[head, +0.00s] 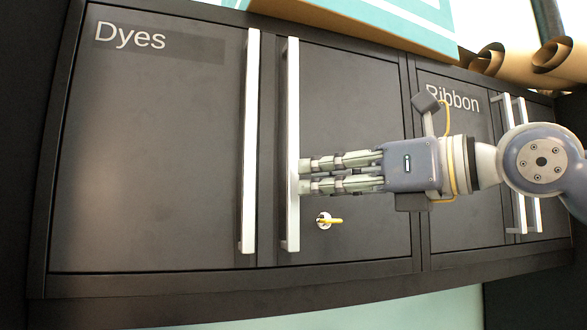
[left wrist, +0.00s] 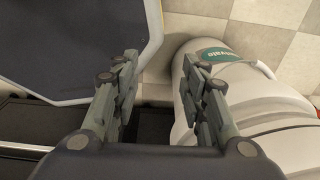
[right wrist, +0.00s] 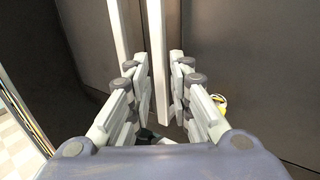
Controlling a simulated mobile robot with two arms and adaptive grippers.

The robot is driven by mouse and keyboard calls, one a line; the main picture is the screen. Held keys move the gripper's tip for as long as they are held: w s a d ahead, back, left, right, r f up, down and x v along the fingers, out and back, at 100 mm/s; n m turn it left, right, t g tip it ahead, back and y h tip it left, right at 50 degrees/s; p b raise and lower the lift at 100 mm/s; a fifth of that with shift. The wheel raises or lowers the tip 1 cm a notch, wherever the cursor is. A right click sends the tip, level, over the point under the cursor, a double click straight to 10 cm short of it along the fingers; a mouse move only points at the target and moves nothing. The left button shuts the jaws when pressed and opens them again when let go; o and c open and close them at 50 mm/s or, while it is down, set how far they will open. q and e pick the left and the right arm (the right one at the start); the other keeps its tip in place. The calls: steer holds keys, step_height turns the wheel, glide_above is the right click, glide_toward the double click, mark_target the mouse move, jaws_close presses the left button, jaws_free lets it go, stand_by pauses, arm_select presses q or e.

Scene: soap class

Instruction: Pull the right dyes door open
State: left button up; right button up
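The right dyes door (head: 350,110) is a dark panel that looks flush with the cabinet front in the head view. Its long pale vertical handle (head: 292,110) stands beside the left door's handle (head: 250,130). My right gripper (head: 303,177) is at the lower half of the right door's handle. The exact contact is hard to see. My left gripper (left wrist: 160,85) is open and empty, away from the cabinet.
The left dyes door (head: 150,160) looks closed. A key in a lock (head: 326,220) sits below my right gripper; its yellow part shows in the right wrist view (right wrist: 219,102). The ribbon doors (head: 460,190) are to the right, behind my arm. Brown rolls (head: 520,62) lie on top.

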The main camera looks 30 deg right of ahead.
mark_target(296, 179)
steer(key=p+x, duration=0.1)
steer(key=x, duration=0.3)
steer(key=shift+w+a, duration=0.25)
steer(key=shift+w, duration=0.25)
arm_select(q)
steer(key=shift+w+d+r, duration=0.1)
steer(key=shift+w+r, duration=0.85)
steer(key=shift+r, duration=0.15)
arm_select(e)
jaws_close()
arm_select(q)
steer(key=shift+s, duration=0.25)
